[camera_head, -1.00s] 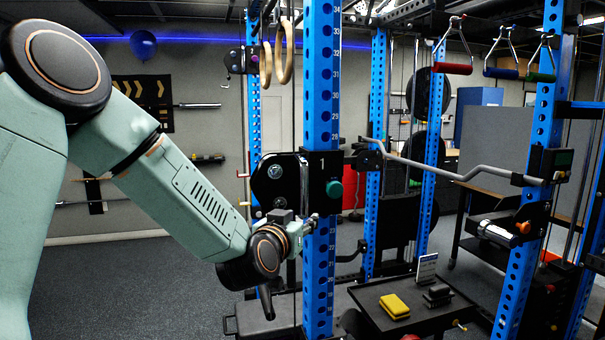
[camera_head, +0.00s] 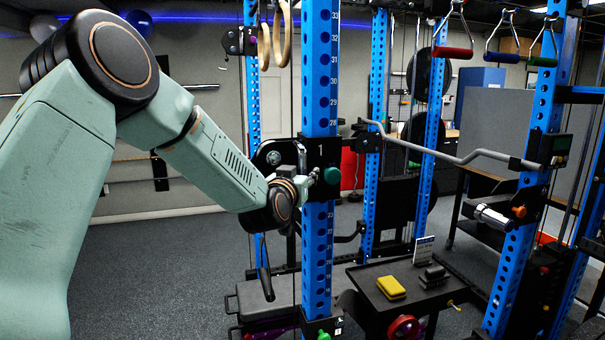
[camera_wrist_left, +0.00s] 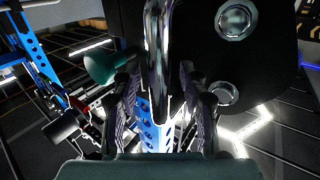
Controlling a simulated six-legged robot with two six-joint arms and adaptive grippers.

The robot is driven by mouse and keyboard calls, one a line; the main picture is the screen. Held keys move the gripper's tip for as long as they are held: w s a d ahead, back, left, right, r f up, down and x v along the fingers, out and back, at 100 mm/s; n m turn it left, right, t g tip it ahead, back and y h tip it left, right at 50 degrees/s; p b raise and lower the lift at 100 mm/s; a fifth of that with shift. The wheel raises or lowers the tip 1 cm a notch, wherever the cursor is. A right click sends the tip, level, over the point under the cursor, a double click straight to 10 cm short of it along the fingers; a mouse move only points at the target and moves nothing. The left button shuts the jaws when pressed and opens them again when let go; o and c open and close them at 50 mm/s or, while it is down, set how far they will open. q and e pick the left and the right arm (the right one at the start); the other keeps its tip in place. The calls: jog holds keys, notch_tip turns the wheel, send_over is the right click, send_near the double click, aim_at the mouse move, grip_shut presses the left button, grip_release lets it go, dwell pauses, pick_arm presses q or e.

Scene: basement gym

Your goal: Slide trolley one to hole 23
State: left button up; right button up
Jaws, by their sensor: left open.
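Trolley one (camera_head: 319,153) is a black carriage marked 1 on the blue front upright (camera_head: 319,250), just below the number 28. A green knob (camera_head: 332,175) sticks out of its front and also shows in the left wrist view (camera_wrist_left: 100,65). A chrome handle (camera_wrist_left: 157,55) stands on the trolley's side beside a black bolted plate (camera_wrist_left: 225,60). My left gripper (camera_head: 313,177) is at the trolley's lower left. In the left wrist view its open fingers (camera_wrist_left: 160,110) stand on either side of the handle's line. I cannot tell whether they touch it. The right gripper is not in view.
A tray (camera_head: 375,300) with a yellow block (camera_head: 391,288) and dark blocks (camera_head: 433,276) stands right of the upright's lower part. A bent grey bar (camera_head: 460,158) crosses behind to the right upright (camera_head: 535,170). Rings (camera_head: 273,40) hang at upper left. Open floor lies left.

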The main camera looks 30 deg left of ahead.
pick_arm(q)
jog(key=shift+a+f, duration=0.2)
jog(key=shift+a, duration=0.35)
jog(key=shift+s+d+r, duration=0.1)
jog(key=shift+d+r, duration=0.1)
jog(key=shift+d, duration=0.25)
jog(key=shift+s+d+r, duration=0.1)
jog(key=shift+d+r, duration=0.1)
jog(key=shift+d, duration=0.25)
jog(key=c, duration=0.4)
jog(key=shift+d, duration=0.1)
jog(key=shift+c, duration=0.8)
jog(key=shift+a+f, duration=0.2)
jog(key=shift+a, duration=0.35)
jog(key=c, duration=0.3)
jog(key=shift+w+d+r, duration=0.1)
jog(key=shift+d, duration=0.15)
grip_shut()
jog(key=shift+a, duration=0.1)
